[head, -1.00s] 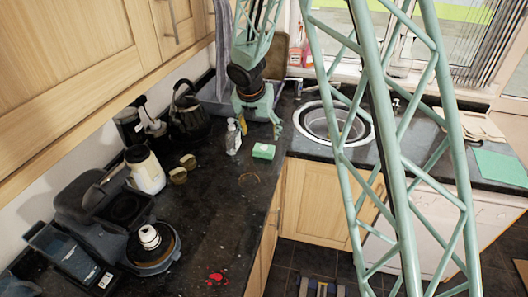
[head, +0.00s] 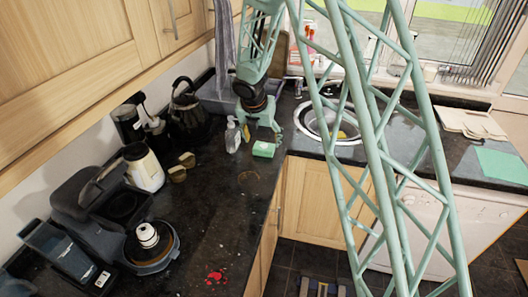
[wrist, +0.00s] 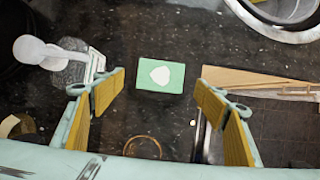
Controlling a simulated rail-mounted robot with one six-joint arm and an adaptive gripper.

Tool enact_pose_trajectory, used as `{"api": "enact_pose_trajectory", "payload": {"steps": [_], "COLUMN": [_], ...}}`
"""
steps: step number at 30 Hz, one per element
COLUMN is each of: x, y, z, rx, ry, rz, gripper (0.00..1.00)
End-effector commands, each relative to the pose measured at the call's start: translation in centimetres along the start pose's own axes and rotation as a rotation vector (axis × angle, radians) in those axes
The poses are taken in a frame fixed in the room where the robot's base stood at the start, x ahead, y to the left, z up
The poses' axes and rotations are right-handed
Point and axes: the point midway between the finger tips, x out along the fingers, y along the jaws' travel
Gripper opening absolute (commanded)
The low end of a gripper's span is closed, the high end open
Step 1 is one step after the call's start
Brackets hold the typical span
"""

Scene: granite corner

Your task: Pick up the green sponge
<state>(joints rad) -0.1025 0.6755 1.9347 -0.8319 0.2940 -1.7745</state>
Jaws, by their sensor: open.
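The green sponge (head: 264,149) lies flat on the dark granite counter, near the inner corner by the sink. In the wrist view the sponge (wrist: 161,76) is a green block with a pale patch on top, ahead of and between my spread fingers. My gripper (head: 262,134) is open and empty, and appears above and just behind the sponge in the head view. Its yellow-padded fingers (wrist: 162,100) frame the sponge in the wrist view without touching it.
A clear soap bottle (head: 233,135) stands just left of the sponge; it also shows in the wrist view (wrist: 72,62). The round sink (head: 318,122) is to the right. The counter's front edge is close to the right.

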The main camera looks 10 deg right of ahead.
Motion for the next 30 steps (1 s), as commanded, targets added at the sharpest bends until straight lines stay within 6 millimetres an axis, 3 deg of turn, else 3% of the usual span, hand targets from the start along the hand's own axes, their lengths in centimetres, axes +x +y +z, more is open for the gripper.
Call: {"api": "enact_pose_trajectory", "payload": {"steps": [5, 20, 30], "x": [1.1, 1.6, 4.8], "y": [0.0, 0.0, -0.2], "z": [0.0, 0.0, -0.1], "rx": [0.0, 0.0, 0.0], "ry": [0.0, 0.0, 0.001], "rz": [0.0, 0.0, 0.0], "gripper": [0.66, 0.66, 0.66]}}
